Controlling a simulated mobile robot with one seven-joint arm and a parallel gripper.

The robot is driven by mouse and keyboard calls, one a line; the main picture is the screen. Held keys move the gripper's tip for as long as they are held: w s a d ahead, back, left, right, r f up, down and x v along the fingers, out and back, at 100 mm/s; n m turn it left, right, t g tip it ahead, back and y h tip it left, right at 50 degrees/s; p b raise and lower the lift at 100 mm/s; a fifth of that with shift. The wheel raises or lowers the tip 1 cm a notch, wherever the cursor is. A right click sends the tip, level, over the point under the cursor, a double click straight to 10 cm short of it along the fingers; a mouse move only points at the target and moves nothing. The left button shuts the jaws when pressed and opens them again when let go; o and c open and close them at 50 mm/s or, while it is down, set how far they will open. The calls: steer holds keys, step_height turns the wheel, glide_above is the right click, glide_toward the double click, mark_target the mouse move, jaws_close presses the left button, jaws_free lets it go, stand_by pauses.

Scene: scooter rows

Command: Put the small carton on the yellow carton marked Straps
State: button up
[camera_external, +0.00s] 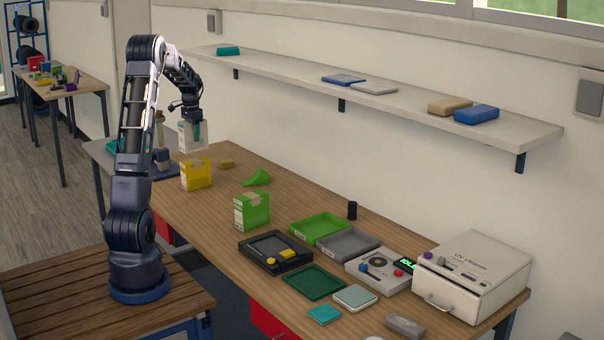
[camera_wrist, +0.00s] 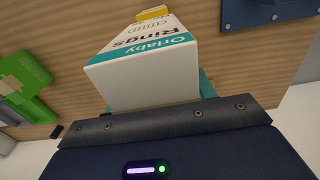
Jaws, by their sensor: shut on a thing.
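My gripper (camera_external: 196,131) is shut on a small white carton (camera_external: 185,141) with a teal band. In the external view it holds the carton in the air, just above the yellow carton (camera_external: 196,178) in the picture. The two look apart. The yellow carton stands on the wooden bench; its marking is too small to read. In the wrist view the held carton (camera_wrist: 150,75) reads "Orlaby Rings" and fills the middle, between teal fingertips. A yellow thing (camera_wrist: 153,13) shows past its far end; I cannot tell which one it is.
A small yellow block (camera_external: 227,164), a green funnel-like piece (camera_external: 257,178) and a green carton (camera_external: 251,212) stand to the right of the yellow carton. Trays (camera_external: 322,228) and a UV cleaner (camera_external: 475,270) fill the bench's right part. A wall shelf (camera_external: 400,95) runs above.

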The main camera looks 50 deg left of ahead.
mark_target(193, 143)
steer(key=shift+f, duration=2.2)
steer(key=o, duration=1.1)
steer(key=shift+f, duration=0.1)
